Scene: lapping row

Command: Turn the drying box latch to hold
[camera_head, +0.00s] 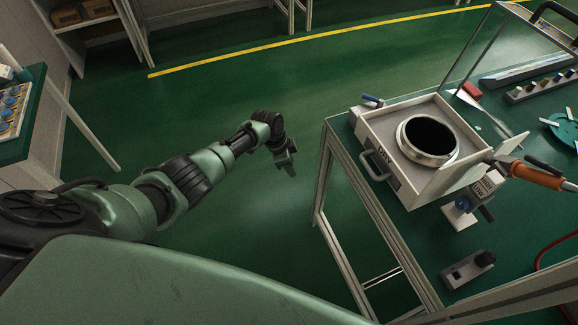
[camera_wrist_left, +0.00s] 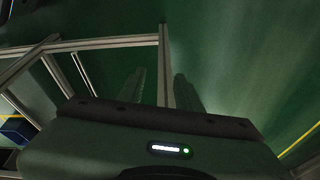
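The drying box (camera_head: 372,136) is a pale box marked "DRY" on the green bench top, with a round metal-rimmed opening on top and a handle on its front. A blue-tipped lever (camera_head: 372,99) sticks out at its far left corner. A small pale block with a blue knob (camera_head: 462,203) and a lettered plate (camera_head: 487,184) stands by its near right side. I cannot tell for sure which is the latch. My left gripper (camera_head: 287,163) hangs over the floor, left of the bench and apart from the box. Its two fingers are apart and empty in the left wrist view (camera_wrist_left: 158,90).
The bench frame (camera_head: 325,180) stands between my left gripper and the box. An orange-handled tool (camera_head: 537,174) lies at the box's right. A small switch block (camera_head: 468,268) is nearer. A red block (camera_head: 472,90) is behind. Green floor (camera_head: 230,85) is clear beyond my left arm.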

